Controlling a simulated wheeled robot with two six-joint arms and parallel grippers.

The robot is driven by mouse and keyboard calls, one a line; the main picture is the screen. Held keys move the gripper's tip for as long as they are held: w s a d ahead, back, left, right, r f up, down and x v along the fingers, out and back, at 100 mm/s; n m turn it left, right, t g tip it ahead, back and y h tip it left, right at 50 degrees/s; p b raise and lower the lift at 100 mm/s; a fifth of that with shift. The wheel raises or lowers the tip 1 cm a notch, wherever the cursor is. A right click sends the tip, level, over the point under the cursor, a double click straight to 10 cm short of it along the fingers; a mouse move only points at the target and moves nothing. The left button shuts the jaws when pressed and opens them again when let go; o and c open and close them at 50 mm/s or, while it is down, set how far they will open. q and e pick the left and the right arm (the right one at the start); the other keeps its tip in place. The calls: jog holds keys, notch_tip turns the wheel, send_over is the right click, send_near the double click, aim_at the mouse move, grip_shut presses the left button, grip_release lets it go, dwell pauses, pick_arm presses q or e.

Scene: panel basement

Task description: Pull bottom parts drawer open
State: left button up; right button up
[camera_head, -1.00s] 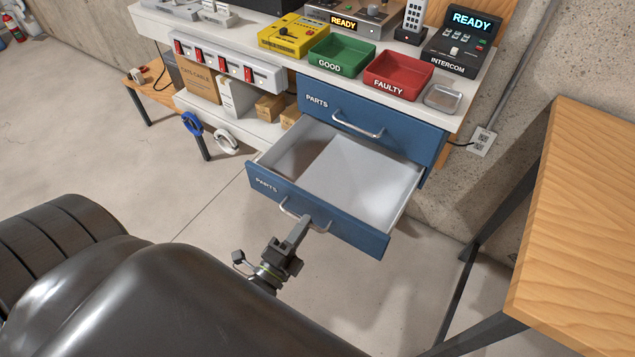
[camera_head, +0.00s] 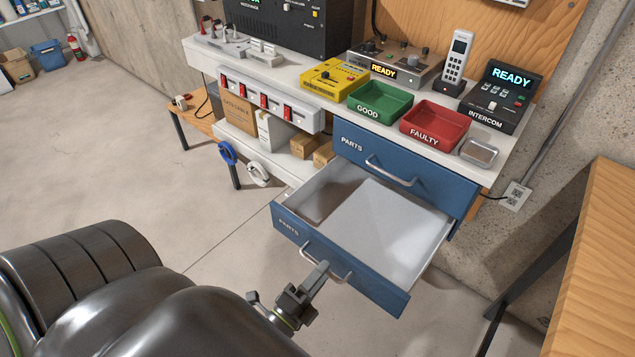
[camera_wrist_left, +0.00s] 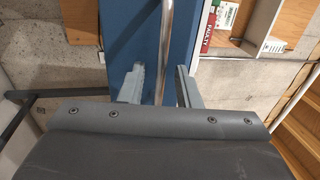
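The bottom parts drawer (camera_head: 286,228) is blue, labelled PARTS, and stands pulled well out of the bench, showing a bare pale interior. Its metal bar handle (camera_head: 345,278) is on the front face. My left gripper (camera_head: 321,270) is at this handle in the head view. In the left wrist view the handle (camera_wrist_left: 165,45) runs between the two fingers of the left gripper (camera_wrist_left: 160,87), which stand apart with a gap beside the bar, so it is open around the handle. My right gripper is in neither view.
The upper PARTS drawer (camera_head: 430,183) is shut. Above it, the white bench top holds a green GOOD tray (camera_head: 385,112), a red FAULTY tray (camera_head: 460,128) and an intercom (camera_head: 505,85). A wooden table (camera_head: 605,260) stands at the right. Floor left of the drawer is clear.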

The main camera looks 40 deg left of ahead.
pick_arm(q)
jog(key=s+f+b, duration=0.3)
jog(key=s, duration=1.4)
jog(key=shift+a+b, duration=0.3)
jog(key=shift+f, duration=0.15)
